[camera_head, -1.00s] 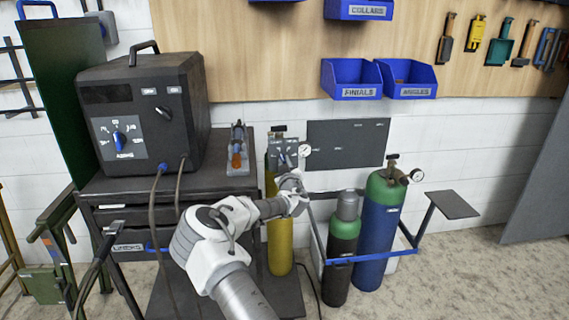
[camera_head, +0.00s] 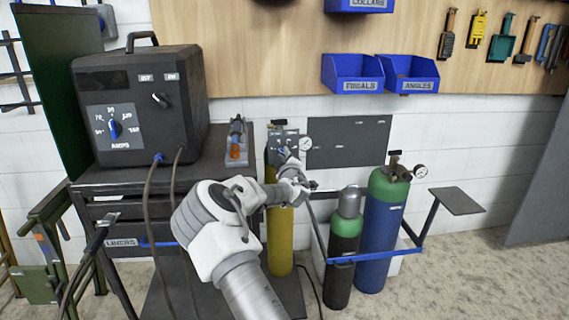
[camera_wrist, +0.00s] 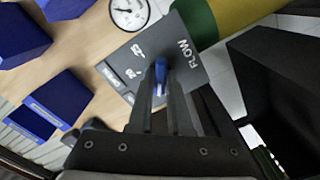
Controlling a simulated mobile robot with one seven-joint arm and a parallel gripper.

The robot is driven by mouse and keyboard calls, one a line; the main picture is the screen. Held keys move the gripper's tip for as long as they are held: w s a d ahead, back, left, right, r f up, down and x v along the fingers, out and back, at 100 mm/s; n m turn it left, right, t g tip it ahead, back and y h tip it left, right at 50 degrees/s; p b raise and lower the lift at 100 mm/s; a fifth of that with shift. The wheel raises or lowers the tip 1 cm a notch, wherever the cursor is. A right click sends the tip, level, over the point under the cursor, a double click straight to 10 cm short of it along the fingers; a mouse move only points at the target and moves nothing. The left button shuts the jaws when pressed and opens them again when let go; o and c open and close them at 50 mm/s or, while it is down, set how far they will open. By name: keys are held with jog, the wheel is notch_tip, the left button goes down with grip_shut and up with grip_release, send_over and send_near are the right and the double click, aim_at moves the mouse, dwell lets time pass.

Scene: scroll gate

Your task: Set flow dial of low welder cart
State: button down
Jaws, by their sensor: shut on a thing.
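The welder cart (camera_head: 222,182) is a dark cart carrying a black welder box (camera_head: 140,105) on its top. A yellow gas cylinder (camera_head: 280,240) stands at its right side. A grey panel marked FLOW (camera_wrist: 185,60) with printed numbers is by the cylinder's top; it also shows small in the head view (camera_head: 284,138). The flow dial (camera_wrist: 160,76) has a blue face. My gripper (camera_wrist: 162,92) is shut on it, fingers either side, hiding part of the dial and scale. In the head view my gripper (camera_head: 290,166) is at the panel's lower edge.
A round gauge (camera_wrist: 128,12) sits beside the panel. Right of it stand a green-and-black cylinder (camera_head: 344,245) and a green-and-blue cylinder (camera_head: 382,235) behind a blue rail. Blue bins (camera_head: 352,76) hang above.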

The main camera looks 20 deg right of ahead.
jog(key=shift+n+b, duration=1.75)
jog(key=shift+n, duration=0.45)
jog(key=c, duration=0.8)
grip_release()
jog(key=shift+c, duration=0.2)
jog(key=p+v, duration=0.2)
jog(key=v, duration=1.5)
jog(key=shift+s, duration=0.2)
jog(key=shift+r, duration=0.1)
